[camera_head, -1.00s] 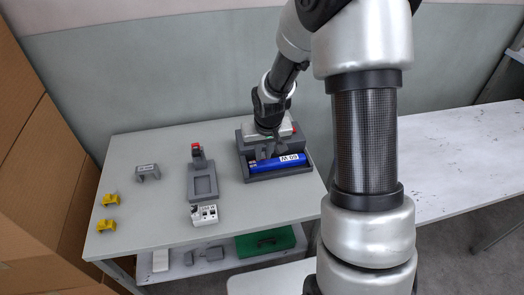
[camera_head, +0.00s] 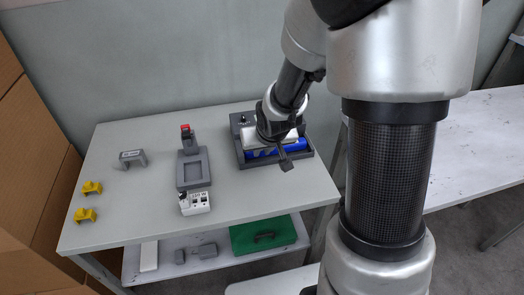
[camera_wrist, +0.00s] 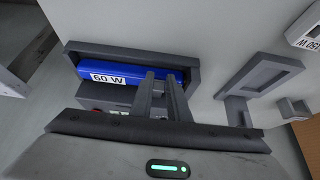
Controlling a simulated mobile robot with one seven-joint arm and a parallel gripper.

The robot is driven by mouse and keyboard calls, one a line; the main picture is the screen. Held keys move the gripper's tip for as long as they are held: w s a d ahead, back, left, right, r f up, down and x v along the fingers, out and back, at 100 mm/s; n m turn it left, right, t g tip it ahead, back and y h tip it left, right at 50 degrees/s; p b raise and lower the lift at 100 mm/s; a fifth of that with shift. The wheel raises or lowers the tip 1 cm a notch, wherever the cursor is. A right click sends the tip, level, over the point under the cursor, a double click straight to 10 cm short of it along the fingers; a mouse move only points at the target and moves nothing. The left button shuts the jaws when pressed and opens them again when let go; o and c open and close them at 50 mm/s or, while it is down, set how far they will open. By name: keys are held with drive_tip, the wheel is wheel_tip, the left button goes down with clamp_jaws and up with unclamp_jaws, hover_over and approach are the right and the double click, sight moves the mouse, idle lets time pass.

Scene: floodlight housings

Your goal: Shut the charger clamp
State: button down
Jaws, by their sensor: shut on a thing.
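A dark grey tray-like holder (camera_head: 243,164), seemingly the charger, sits at the back right of the table. A blue cylinder (camera_head: 256,154) labelled 60 W lies in it; the label shows in the wrist view (camera_wrist: 110,79). My gripper (camera_head: 285,162) is over the holder's front side, its fingers crossing the blue cylinder. In the wrist view my gripper (camera_wrist: 160,75) has both fingers close together, shut on a part mostly hidden between them, seemingly the charger clamp. The clamp's exact angle cannot be made out. A red and green detail (camera_wrist: 96,111) shows beside the cylinder.
Left of the holder stands a grey fixture (camera_head: 193,170) with a red-tipped upright part, and a white labelled box (camera_head: 195,203) in front. A grey bracket (camera_head: 132,158) and two yellow pieces (camera_head: 90,188) lie farther left.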

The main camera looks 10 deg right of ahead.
drive_tip(key=shift+s+f, duration=0.15)
drive_tip(key=shift+s, duration=0.1)
drive_tip(key=c, duration=1.7)
unclamp_jaws()
drive_tip(key=shift+w, duration=0.1)
drive_tip(key=shift+r, duration=0.3)
drive_tip(key=p+v, duration=0.9)
drive_tip(key=v, duration=0.8)
drive_tip(key=shift+p, duration=0.3)
